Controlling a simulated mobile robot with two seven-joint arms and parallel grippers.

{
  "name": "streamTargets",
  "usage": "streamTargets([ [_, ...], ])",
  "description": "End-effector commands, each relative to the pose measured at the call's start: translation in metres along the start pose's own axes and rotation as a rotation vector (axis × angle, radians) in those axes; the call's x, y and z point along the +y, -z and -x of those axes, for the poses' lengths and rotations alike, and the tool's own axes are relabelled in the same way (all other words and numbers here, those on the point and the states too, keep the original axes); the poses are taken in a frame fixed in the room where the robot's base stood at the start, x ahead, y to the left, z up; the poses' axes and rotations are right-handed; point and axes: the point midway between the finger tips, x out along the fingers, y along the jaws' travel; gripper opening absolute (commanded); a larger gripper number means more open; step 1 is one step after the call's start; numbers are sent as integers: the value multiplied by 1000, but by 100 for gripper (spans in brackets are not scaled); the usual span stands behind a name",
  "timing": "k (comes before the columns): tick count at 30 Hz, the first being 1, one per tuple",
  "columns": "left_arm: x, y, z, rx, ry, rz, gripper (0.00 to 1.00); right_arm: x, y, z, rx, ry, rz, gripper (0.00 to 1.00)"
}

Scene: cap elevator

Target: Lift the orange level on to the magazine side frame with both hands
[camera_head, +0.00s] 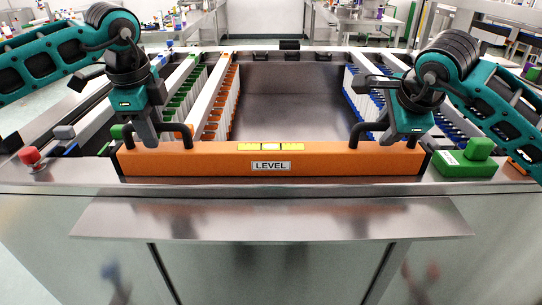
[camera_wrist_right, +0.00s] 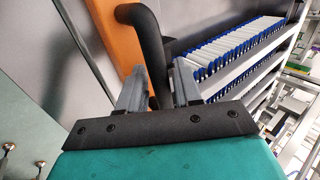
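The orange level (camera_head: 330,163), with a "LEVEL" label and a yellow vial, lies along the front ledge of the machine. A black handle stands at each end: the left handle (camera_head: 187,137) and the right handle (camera_head: 357,133). My left gripper (camera_head: 148,138) points down at the left handle; whether its fingers hold the bar is hidden. My right gripper (camera_head: 393,136) is at the right handle. In the right wrist view its two fingers (camera_wrist_right: 157,90) are apart, with the black handle (camera_wrist_right: 150,45) between them and gaps beside it.
The magazine side frame with orange clips (camera_head: 218,100) runs back behind the level; green clips (camera_head: 183,100) lie left of it and blue clips (camera_head: 380,100) far right. A green block (camera_head: 465,160) sits right of the level, a red button (camera_head: 30,156) left. The metal bay (camera_head: 290,95) is empty.

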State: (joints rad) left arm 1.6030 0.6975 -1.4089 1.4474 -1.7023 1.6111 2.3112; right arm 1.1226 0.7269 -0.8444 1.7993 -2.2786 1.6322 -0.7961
Motion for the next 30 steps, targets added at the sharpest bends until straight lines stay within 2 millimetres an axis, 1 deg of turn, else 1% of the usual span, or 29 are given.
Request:
streamTargets([
  [1,0,0,0,0,0,0,29,0,0,0,0,0,0,28],
  [10,0,0,0,0,0,0,1,0,0,0,0,0,0,0],
  [30,0,0,1,0,1,0,0,0,0,0,0,0,0,0],
])
